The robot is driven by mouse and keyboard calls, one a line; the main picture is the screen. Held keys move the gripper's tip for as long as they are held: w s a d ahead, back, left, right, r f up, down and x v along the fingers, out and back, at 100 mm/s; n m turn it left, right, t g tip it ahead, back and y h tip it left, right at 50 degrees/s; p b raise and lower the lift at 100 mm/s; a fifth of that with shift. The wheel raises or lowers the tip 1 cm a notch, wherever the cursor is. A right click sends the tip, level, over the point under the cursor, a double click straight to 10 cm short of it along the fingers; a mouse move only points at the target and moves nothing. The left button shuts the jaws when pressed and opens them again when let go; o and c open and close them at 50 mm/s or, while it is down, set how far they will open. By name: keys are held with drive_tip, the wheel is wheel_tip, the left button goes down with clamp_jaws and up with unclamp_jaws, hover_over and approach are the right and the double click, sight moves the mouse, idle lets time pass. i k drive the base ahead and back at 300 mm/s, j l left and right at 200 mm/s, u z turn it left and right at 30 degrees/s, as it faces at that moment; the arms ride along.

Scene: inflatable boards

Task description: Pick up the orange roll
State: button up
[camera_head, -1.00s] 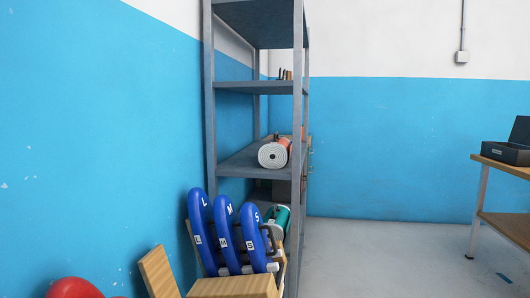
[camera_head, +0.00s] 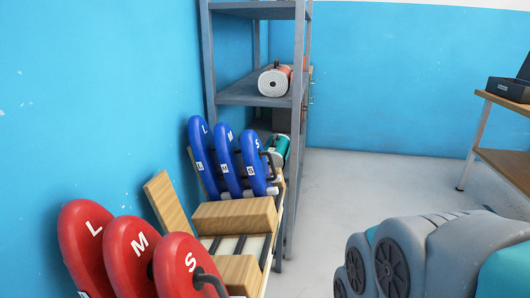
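The orange roll (camera_head: 285,72) lies on a middle shelf of the grey metal rack (camera_head: 252,92), with its pale spiral end facing me. A rack post partly covers it on the right. The roll is well ahead of me, across the room. My gripper is not in view. A grey and teal rounded part at the lower right may be my own body, but I cannot tell.
Blue boards (camera_head: 227,160) and red boards (camera_head: 134,255) marked L, M and S stand along the left wall by wooden blocks (camera_head: 235,214). A teal roll (camera_head: 280,149) sits lower on the rack. A table (camera_head: 505,103) with a black case (camera_head: 510,89) stands right. Open floor (camera_head: 350,190) lies between.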

sight(275, 82)
drive_tip(key=i+l+u, duration=0.2)
drive_tip(key=i+l, duration=0.4)
drive_tip(key=i, duration=0.15)
